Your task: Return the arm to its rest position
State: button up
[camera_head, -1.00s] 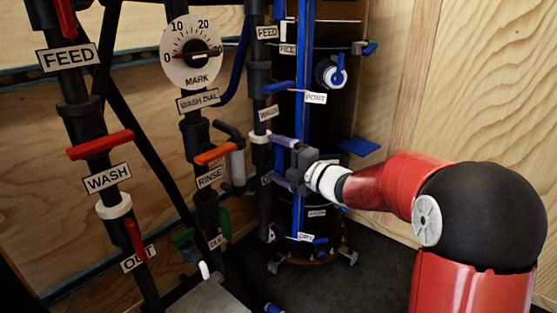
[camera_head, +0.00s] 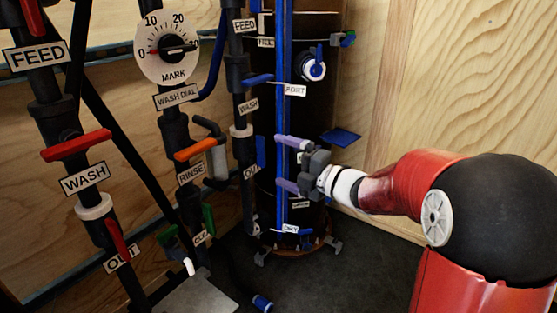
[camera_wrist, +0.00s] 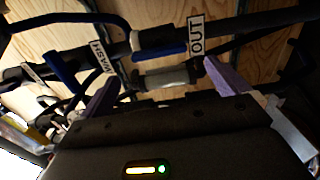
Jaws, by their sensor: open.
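My gripper (camera_head: 289,164) is at the end of my red and black arm, in front of the dark cylindrical filter tank (camera_head: 322,100). Its two purple fingers are spread apart with nothing between them. In the camera on my wrist, the open fingers (camera_wrist: 165,84) frame a pipe with a blue handle (camera_wrist: 160,52) and the OUT and WASH labels beyond. The arm reaches in from the right, bent at its black joint. Whether the fingers touch the blue upright strip on the tank is unclear.
Black pipes with a red WASH handle (camera_head: 76,145), an orange RINSE handle (camera_head: 195,150) and a wash dial (camera_head: 166,47) stand at the left. A blue plate (camera_head: 341,138) juts out near the tank.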

jog(key=s+d+r+m+t+h, duration=0.1)
jog(key=s+d+m+t+h, duration=0.15)
jog(key=d+m+h, duration=0.55)
jog(key=s+d+r+m+t+h, duration=0.1)
jog(key=s+d+r+m+h, duration=0.1)
jog(key=s+d+m+h, duration=0.5)
jog(key=s+a+f+m+g, duration=0.2)
jog(key=s+f+m+g, duration=0.4)
jog(key=s, duration=0.5)
jog(key=s+a+f+m+g, duration=0.1)
jog(key=s+f+m+g, duration=0.2)
jog(key=s+m, duration=0.6)
notch_tip(320, 180, up, 13)
jog(key=n+p, duration=0.1)
jog(key=p, duration=1.2)
jog(key=shift+s+y, duration=0.2)
jog(key=shift+y, duration=0.2)
jog(key=shift+f, duration=0.1)
